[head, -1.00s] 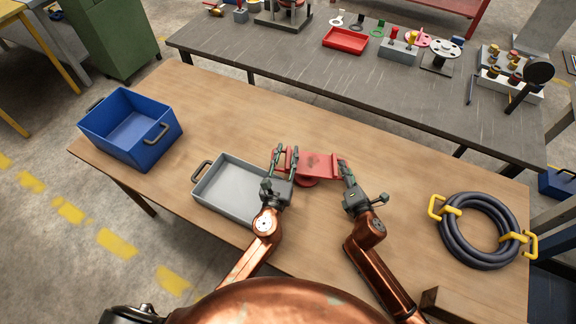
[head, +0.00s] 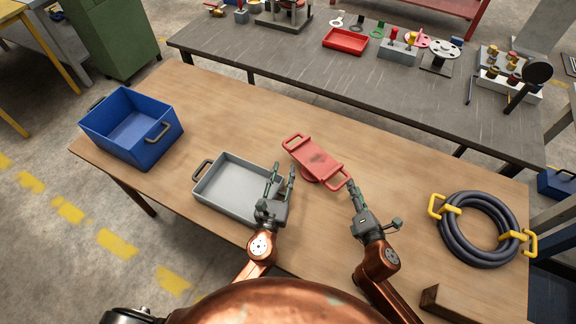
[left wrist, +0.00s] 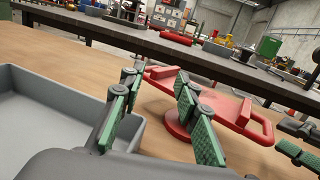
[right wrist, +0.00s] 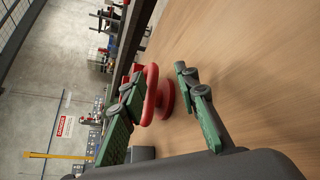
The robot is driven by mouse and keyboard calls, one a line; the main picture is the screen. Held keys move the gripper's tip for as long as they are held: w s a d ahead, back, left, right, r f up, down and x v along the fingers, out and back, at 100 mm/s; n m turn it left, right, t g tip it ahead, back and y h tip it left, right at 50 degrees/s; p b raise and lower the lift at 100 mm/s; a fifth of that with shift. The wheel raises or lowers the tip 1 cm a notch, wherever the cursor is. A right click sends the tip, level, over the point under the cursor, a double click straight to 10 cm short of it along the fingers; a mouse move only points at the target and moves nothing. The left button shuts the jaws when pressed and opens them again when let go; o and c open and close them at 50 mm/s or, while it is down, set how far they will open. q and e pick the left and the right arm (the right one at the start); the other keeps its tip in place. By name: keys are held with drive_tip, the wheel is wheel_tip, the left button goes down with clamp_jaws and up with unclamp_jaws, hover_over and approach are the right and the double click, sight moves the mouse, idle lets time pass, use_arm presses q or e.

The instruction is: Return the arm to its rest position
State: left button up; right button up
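The red flanged spool (head: 318,162) sits on the wooden table, its rectangular plate with two end handles above a round red base (left wrist: 178,125). It lies slanted in the head view. My left gripper (head: 281,170) is open and empty, over the right end of the grey tray and apart from the spool's left handle. My right gripper (head: 353,184) is just beside the spool's right handle (right wrist: 151,95). In the right wrist view its fingers are spread, and the handle shows close to the left-hand finger; I cannot tell whether they touch.
The grey tray (head: 205,187) lies left of the spool. A blue bin (head: 150,150) stands at the table's left end. A coiled hose (head: 452,235) with yellow handles lies at the right, and a brown block (head: 455,305) at the front right. The table behind the spool is clear.

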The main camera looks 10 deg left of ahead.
drive_tip(key=shift+s+d+r, duration=0.2)
drive_tip(key=shift+s+r, duration=0.05)
drive_tip(key=shift+s, duration=0.4)
drive_tip(key=shift+s+d, duration=0.1)
drive_tip(key=shift+d, duration=0.05)
drive_tip(key=shift+s+r, duration=0.1)
drive_tip(key=shift+r, duration=0.05)
